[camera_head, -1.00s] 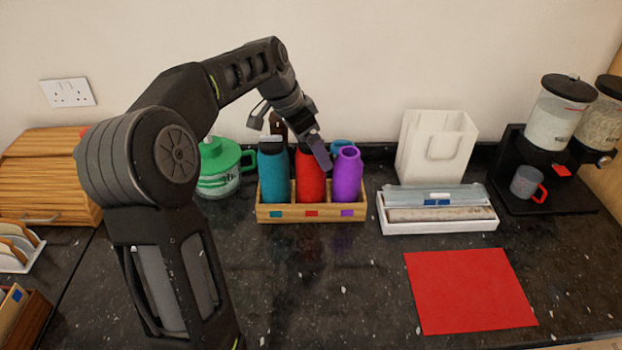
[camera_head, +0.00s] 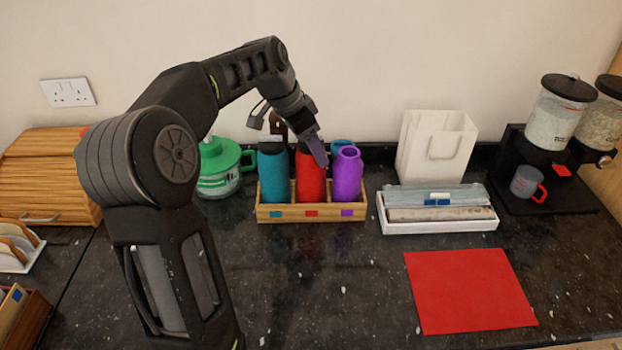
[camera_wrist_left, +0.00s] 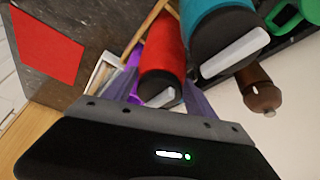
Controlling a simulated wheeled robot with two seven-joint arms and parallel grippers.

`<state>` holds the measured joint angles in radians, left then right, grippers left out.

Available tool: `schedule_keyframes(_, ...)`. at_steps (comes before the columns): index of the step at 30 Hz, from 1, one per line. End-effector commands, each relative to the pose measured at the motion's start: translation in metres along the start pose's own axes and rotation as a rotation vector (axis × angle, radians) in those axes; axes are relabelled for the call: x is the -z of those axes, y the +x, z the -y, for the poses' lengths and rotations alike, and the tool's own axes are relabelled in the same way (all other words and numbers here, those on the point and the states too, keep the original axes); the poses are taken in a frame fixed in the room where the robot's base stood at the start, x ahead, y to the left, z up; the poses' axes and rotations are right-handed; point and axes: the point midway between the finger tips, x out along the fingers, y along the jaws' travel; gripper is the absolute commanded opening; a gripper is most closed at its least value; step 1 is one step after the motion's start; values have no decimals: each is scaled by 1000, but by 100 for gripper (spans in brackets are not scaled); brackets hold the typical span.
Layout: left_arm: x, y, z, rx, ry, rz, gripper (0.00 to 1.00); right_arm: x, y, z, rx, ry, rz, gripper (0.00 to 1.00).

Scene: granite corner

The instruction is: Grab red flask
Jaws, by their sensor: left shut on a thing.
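The red flask (camera_head: 311,180) stands upright in the middle compartment of a wooden box (camera_head: 280,213), with a teal flask (camera_head: 274,176) to its left and a purple flask (camera_head: 347,175) to its right. My left gripper (camera_head: 318,150) reaches down from above and is shut on the red flask near its top. The left wrist view shows the red flask (camera_wrist_left: 163,55) between the two fingers (camera_wrist_left: 162,100), with the teal flask (camera_wrist_left: 222,40) beside it. The flask's top is partly hidden by the gripper in the head view. My right gripper is not in view.
A green lidded jug (camera_head: 218,165) stands left of the box. A white tray of wrap rolls (camera_head: 440,226) and a white bag (camera_head: 436,150) are to the right. A red mat (camera_head: 470,290) lies at the front right. The counter in front of the box is clear.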

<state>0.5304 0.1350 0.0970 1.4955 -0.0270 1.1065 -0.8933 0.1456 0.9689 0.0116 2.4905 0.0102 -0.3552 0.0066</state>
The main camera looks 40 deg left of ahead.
Motion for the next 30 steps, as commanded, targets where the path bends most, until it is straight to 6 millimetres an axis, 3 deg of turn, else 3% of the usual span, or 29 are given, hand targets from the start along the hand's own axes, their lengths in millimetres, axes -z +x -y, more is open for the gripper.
schedule_keyframes(6,0,0,0,0,0,0,0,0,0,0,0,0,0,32)
schedule_keyframes(20,2,-3,0,2,1,-2,0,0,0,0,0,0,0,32)
schedule_keyframes(30,12,-27,1,3,1,-4,0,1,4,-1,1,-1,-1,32)
